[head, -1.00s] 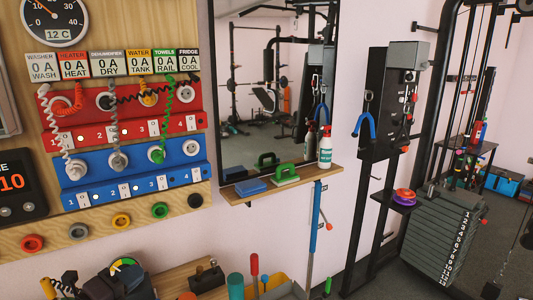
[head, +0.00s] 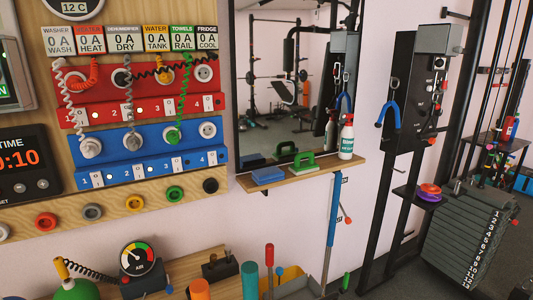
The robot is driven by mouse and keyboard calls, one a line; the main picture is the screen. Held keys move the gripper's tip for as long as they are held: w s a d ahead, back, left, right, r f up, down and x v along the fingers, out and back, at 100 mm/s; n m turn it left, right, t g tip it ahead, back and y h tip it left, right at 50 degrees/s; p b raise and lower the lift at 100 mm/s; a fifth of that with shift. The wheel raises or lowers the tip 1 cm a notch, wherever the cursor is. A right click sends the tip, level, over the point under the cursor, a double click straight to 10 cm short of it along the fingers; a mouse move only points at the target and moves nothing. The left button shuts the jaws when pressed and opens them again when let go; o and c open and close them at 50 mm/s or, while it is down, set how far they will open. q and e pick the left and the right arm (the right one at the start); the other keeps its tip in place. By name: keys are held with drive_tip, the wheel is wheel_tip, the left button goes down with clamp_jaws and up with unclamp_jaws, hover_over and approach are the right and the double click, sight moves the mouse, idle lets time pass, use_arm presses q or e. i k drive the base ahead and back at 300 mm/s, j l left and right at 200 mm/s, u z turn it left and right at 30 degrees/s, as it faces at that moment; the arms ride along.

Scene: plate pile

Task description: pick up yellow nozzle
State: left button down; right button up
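The yellow nozzle (head: 61,268) shows at the lower left of the head view. It stands tilted above a green rounded body (head: 77,290) that the bottom edge cuts off. A black coiled hose (head: 90,270) runs from near it towards the black air gauge (head: 138,257). Neither of my grippers shows in the view.
A wooden bench top (head: 190,265) holds the gauge, a black block (head: 220,267) and several upright tools. The socket board (head: 140,100) fills the wall above. A wooden shelf (head: 320,170) with a spray bottle (head: 346,138) sits to the right; gym equipment stands beyond.

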sight(61, 268)
drive_tip(key=i+u, duration=0.1)
drive_tip(key=u, duration=0.3)
drive_tip(key=j+u, duration=0.1)
drive_tip(key=u, duration=0.25)
drive_tip(key=i+u, duration=0.15)
drive_tip(key=u, duration=0.25)
drive_tip(key=i+u, duration=0.1)
drive_tip(key=u, duration=0.3)
